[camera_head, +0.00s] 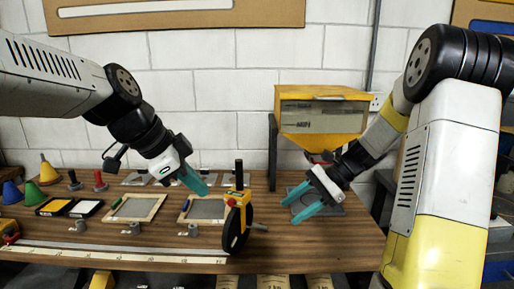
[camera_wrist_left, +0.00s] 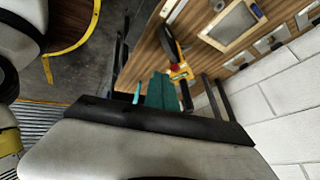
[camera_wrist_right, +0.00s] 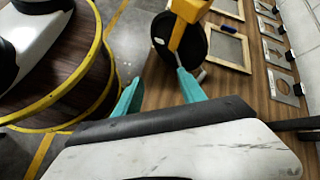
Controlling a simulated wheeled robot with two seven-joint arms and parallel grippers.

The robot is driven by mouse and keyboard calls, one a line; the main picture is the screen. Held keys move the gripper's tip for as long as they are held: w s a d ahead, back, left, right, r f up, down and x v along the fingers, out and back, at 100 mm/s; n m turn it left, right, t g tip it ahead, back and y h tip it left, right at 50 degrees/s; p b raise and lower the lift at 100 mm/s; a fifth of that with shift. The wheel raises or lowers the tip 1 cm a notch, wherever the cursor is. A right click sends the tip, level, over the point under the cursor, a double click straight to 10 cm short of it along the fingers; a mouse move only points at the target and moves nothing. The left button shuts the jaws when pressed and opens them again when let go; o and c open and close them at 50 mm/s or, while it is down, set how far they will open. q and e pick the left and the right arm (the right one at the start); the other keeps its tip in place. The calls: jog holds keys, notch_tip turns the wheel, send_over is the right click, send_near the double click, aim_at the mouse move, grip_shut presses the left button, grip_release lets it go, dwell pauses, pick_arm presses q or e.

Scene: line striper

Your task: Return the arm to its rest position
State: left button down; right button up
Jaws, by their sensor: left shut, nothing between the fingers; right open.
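My left gripper (camera_head: 201,186) is shut and empty, held above the middle of the wooden workbench (camera_head: 150,250). Its teal fingers (camera_wrist_left: 160,92) lie together in the left wrist view. My right gripper (camera_head: 298,206) is open, its two teal fingers apart and nothing between them, above the right part of the bench. A yellow line striper with a black wheel (camera_head: 236,228) stands upright near the front edge, between the two grippers. In the right wrist view the striper's wheel (camera_wrist_right: 180,40) shows beyond the right fingertips; I cannot tell the exact gap.
A yellow hopper box (camera_head: 322,110) stands at the back right, behind my right gripper. Framed panels (camera_head: 133,207), coloured cones (camera_head: 48,170) and small grey brackets (camera_head: 80,227) lie on the left of the bench. A long pale ruler strip (camera_head: 110,252) runs along the front edge.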

pick_arm(q)
jog(key=s+a+f+n+t+y, duration=0.1)
jog(key=s+n, duration=0.5)
jog(key=n, duration=0.7)
jog(key=shift+a+f+n+t+y, duration=0.35)
jog(key=shift+f+y, duration=0.2)
jog(key=shift+y, duration=0.25)
pick_arm(e)
jog(key=s+d+r+n+t+h, duration=0.1)
jog(key=s+r+n+t+h, duration=0.2)
jog(key=s, duration=0.5)
jog(key=s+d+r+n+t+h, duration=0.2)
jog(key=s+r+n+t+h, duration=0.2)
jog(key=s+r+n, duration=0.4)
jog(key=shift+s+d+r+n+h, duration=0.25)
jog(key=shift+s+n+h, duration=0.2)
jog(key=shift+n, duration=0.25)
